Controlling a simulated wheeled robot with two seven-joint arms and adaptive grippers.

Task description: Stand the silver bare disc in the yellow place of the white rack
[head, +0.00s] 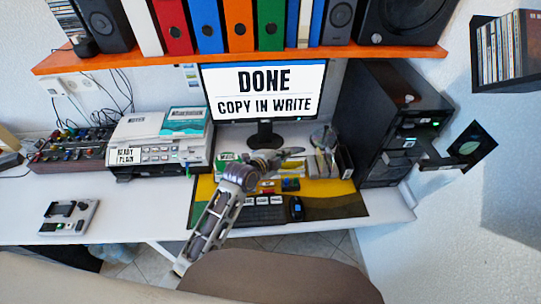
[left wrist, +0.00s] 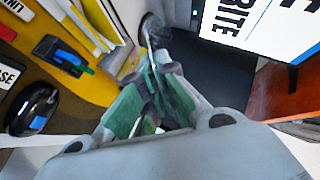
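A silver disc (head: 322,138) shows upright above the sleeves and cases of a small rack (head: 345,163), right of the monitor's foot. The rack's place colours are too small to tell. My left gripper (head: 298,152) is above the desk, just left of the disc. Whether they touch is unclear. In the left wrist view my left gripper's green-padded fingers (left wrist: 152,90) are close together, and whether something thin is between them is unclear. A round grey thing (left wrist: 150,30), perhaps the disc, shows beyond the fingertips. My right gripper is not in view.
The monitor (head: 265,92) stands close behind my left arm. A black computer tower (head: 375,120) stands right of the rack. The yellow mat (head: 335,187) carries a keyboard (head: 262,215) and mouse (head: 296,208). A printer (head: 160,140) is at left. An orange shelf (head: 200,60) hangs above.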

